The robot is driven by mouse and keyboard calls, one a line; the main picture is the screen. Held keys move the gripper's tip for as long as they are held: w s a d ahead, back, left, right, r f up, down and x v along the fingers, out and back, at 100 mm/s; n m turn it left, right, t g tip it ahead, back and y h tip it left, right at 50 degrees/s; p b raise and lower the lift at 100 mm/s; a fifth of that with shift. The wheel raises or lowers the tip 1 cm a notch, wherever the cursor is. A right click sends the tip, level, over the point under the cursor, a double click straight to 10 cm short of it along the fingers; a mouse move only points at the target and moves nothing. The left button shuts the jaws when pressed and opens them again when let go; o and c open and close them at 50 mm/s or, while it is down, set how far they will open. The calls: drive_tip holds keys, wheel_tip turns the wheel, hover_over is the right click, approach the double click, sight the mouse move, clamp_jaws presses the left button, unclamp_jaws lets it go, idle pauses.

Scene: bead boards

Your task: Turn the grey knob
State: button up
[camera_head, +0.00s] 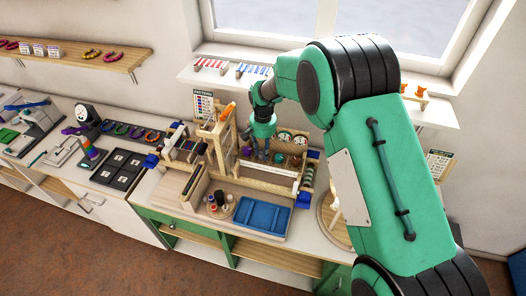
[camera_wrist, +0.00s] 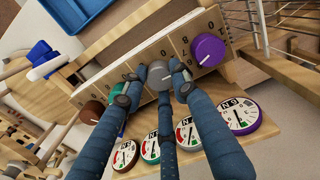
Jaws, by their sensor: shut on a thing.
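The grey knob (camera_wrist: 159,74) sits on a pale panel (camera_wrist: 120,75) in the wrist view, in a row with other knobs. My gripper (camera_wrist: 156,86) is shut on it, with its blue fingers coming up from the bottom of the picture and their tips around it. The fingers hide part of the knob and part of the dial in front of it. In the head view my gripper (camera_head: 263,152) reaches down into the wooden bead station, and the knob is too small and covered to make out there.
A purple knob (camera_wrist: 208,50) stands close to the right of my fingers, and a brown knob (camera_wrist: 91,112) is to the left. Round dials, including a purple-rimmed one (camera_wrist: 240,115), lie below the panel. A blue tray (camera_head: 262,217) stands at the front. Wire racks rise at the right in the wrist view.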

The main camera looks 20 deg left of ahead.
drive_tip(key=n, duration=0.5)
drive_tip(key=shift+n, duration=0.3)
drive_tip(key=n, duration=0.5)
idle(0.4)
drive_tip(key=o, duration=1.2)
drive_tip(key=shift+c, duration=0.2)
drive_tip(key=shift+r, duration=0.1)
wheel_tip(320, 180, up, 12)
drive_tip(key=shift+d, duration=0.1)
